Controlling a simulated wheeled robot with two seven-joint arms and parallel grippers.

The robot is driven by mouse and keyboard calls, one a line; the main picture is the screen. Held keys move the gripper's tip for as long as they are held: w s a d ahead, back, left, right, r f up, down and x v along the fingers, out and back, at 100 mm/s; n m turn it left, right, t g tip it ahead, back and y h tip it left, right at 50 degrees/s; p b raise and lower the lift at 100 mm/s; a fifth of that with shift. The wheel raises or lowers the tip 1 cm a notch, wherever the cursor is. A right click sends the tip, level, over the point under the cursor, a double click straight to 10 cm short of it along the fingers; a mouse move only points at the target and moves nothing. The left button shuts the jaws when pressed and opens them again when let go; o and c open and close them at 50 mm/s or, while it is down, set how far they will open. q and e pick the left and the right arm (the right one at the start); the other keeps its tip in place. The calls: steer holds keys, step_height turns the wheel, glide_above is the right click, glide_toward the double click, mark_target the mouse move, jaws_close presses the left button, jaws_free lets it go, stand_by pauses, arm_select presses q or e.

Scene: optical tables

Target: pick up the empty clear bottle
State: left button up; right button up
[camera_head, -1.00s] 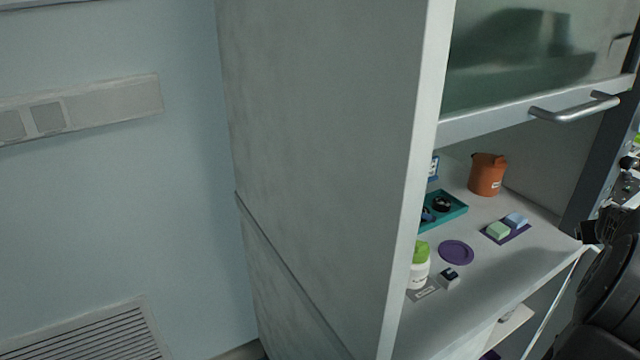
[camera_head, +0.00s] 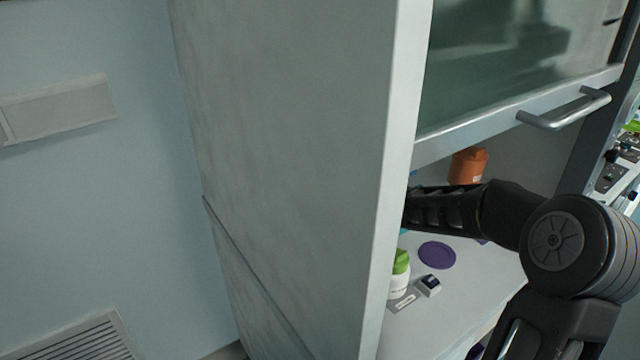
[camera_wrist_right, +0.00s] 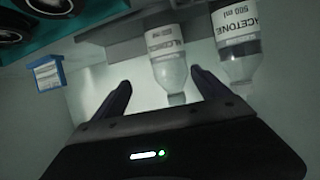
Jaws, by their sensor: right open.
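In the right wrist view, a clear bottle (camera_wrist_right: 172,70) with a white "500 ml" label appears upside down, its neck toward my gripper. No liquid can be made out in it. A second bottle (camera_wrist_right: 238,68), labelled "ACETONE 500 ml", is to its right and shows a dark band below its label. My right gripper (camera_wrist_right: 160,77) is open, its two fingers on either side of the first bottle's lower part in the picture. I cannot tell whether they touch it. In the head view the cabinet side hides this gripper and both bottles. My left gripper is not in view.
The cabinet's side panel (camera_head: 290,150) and raised glass sash (camera_head: 510,60) bound the opening. Inside are an orange container (camera_head: 467,165), a purple disc (camera_head: 437,255), a green-capped white bottle (camera_head: 399,278) and a small box (camera_head: 429,286). A blue-framed box (camera_wrist_right: 47,73) is left of my fingers.

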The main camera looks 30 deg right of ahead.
steer(key=shift+a+f+n+y, duration=0.3)
steer(key=shift+a+f+y, duration=0.1)
steer(key=shift+a+f, duration=0.45)
steer(key=shift+r, duration=0.1)
steer(key=shift+b+x, duration=0.35)
steer(key=shift+x, duration=1)
steer(key=x, duration=0.5)
steer(key=shift+w+d+p, duration=0.1)
steer(key=shift+w+p, duration=0.05)
steer(key=shift+p, duration=0.2)
steer(key=shift+c, duration=0.4)
